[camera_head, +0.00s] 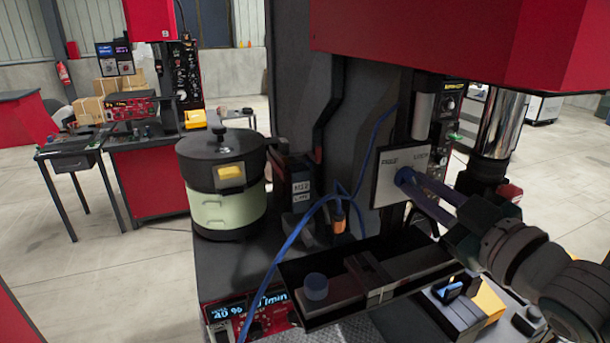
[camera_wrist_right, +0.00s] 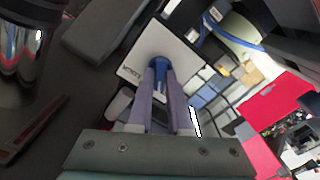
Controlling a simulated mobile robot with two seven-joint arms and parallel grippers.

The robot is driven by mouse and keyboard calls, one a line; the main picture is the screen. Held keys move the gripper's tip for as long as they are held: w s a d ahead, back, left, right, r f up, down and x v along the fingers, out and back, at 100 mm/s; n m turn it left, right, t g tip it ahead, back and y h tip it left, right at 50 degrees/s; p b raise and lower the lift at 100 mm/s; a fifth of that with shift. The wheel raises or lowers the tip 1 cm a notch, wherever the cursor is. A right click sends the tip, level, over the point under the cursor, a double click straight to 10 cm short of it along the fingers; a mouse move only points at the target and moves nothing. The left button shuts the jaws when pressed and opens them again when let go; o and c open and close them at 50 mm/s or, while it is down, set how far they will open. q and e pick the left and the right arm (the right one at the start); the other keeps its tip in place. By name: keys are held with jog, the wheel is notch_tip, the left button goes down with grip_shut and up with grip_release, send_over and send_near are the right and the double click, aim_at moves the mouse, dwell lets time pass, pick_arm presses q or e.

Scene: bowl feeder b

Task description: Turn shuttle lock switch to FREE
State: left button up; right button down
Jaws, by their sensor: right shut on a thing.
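The shuttle lock switch is a white plate (camera_head: 385,180) on the machine's upright, with the words FREE on the left and LOCK on the right. Its round blue knob (camera_head: 404,175) sits in the plate's middle. My right gripper (camera_head: 412,181) comes in from the right and is shut on the knob. In the right wrist view, the two purple fingers (camera_wrist_right: 159,76) sit on both sides of the blue knob (camera_wrist_right: 158,63), in front of the white plate (camera_wrist_right: 135,64). The fingers partly hide the knob, so I cannot tell which word it points to. My left gripper is not in view.
A black tray (camera_head: 425,262) with a blue round part (camera_head: 316,286) lies below the switch. A blue cable (camera_head: 300,225) hangs left of it. A red housing (camera_head: 450,40) overhangs above, with a metal cylinder (camera_head: 500,122) at right.

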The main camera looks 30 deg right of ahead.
jog(key=shift+n, duration=1.2)
jog(key=c, duration=0.8)
grip_release()
jog(key=shift+c, duration=0.2)
jog(key=s+a+b, duration=0.1)
jog(key=s+b, duration=0.2)
jog(key=s, duration=0.7)
